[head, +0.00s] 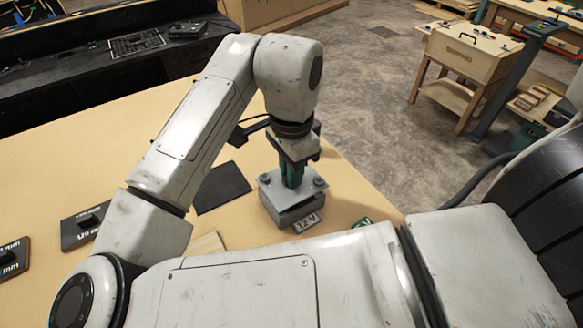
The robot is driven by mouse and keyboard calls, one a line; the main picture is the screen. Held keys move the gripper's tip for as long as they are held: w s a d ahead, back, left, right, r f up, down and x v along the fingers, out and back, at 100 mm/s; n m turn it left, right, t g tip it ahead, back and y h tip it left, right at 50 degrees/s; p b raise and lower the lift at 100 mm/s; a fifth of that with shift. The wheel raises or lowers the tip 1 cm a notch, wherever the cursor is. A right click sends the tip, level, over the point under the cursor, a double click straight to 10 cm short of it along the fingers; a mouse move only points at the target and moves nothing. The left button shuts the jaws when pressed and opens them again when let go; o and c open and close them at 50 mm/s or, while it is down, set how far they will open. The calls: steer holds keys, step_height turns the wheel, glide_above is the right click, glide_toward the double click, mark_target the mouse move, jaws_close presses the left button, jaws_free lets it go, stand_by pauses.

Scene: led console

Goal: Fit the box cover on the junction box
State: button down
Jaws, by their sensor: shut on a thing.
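My gripper (291,180) points down with its green fingers shut on the middle of the box cover (308,189), a light grey plate with round knobs at its corners. The grey junction box (288,215) is directly below the cover, near the right edge of the table. The cover lies over the box top, and a dark band shows between them. I cannot tell whether the cover is fully seated or slightly raised. My fingers hide the cover's centre.
A small 12 V plate (306,223) is at the box's front. A dark square mat (222,188) lies to the left on the tan table (60,180). A green item (362,222) is partly hidden by my arm.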

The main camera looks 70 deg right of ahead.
steer(key=shift+f+b, duration=0.85)
steer(key=shift+f, duration=0.3)
stand_by(1.1)
steer(key=c, duration=1)
jaws_free()
steer(key=shift+c, duration=0.2)
steer(key=shift+r, duration=0.15)
step_height(320, 180, up, 11)
steer(key=shift+f, duration=0.2)
